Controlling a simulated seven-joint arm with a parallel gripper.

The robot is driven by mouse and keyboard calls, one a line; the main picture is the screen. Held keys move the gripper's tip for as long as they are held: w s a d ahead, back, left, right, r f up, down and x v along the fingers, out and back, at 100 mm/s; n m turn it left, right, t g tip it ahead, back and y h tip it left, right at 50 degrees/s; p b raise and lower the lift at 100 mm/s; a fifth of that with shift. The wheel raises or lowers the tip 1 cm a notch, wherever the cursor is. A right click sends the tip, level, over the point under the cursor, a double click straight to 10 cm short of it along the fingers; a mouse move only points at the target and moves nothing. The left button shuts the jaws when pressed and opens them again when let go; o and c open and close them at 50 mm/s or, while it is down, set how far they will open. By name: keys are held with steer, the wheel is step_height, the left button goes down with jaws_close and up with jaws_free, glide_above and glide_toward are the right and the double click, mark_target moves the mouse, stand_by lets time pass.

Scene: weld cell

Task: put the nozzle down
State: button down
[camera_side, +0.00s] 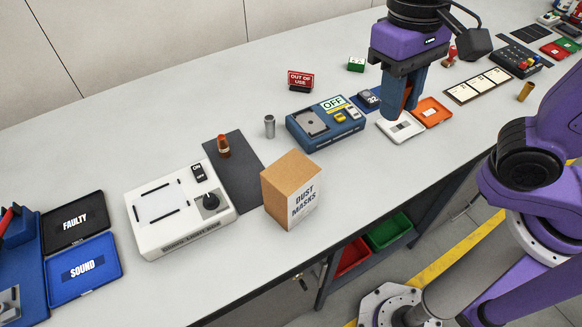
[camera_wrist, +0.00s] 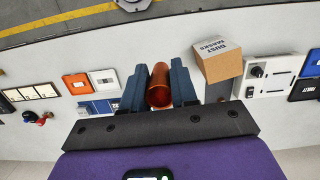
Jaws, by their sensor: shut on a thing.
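My gripper (camera_side: 402,98) is shut on a copper-orange nozzle (camera_wrist: 159,92), which stands out between the two blue fingers in the wrist view. In the side view only a strip of the nozzle (camera_side: 407,95) shows between the fingers. The fingertips appear above the bench, behind the white tray (camera_side: 400,127) and right of the blue gauge box (camera_side: 325,122). In the wrist view the fingers hide most of the blue box. Another copper-coloured piece (camera_side: 223,146) stands on the dark mat (camera_side: 240,178), and a grey cylinder (camera_side: 269,126) stands beside that mat.
An orange tray (camera_side: 432,111) adjoins the white one. A dust masks carton (camera_side: 291,189) stands near the front edge, beside a white tester (camera_side: 180,212). Black FAULTY (camera_side: 75,222) and blue SOUND (camera_side: 82,268) trays lie at left. The back of the bench is mostly bare.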

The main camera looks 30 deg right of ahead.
steer(key=s+a+r+n, duration=0.1)
steer(key=s+a+n, duration=0.1)
steer(key=a, duration=0.1)
glide_above(294, 173)
steer(key=f, duration=0.8)
steer(key=shift+s+d, duration=0.25)
steer(key=shift+d, duration=0.15)
steer(key=shift+w+a+f, duration=0.35)
steer(key=shift+a+f, duration=0.05)
steer(key=shift+f, duration=0.3)
steer(key=shift+w+a+f, duration=0.1)
steer(key=shift+f, duration=1.55)
steer(key=shift+f, duration=0.1)
steer(key=c, duration=0.9)
jaws_free()
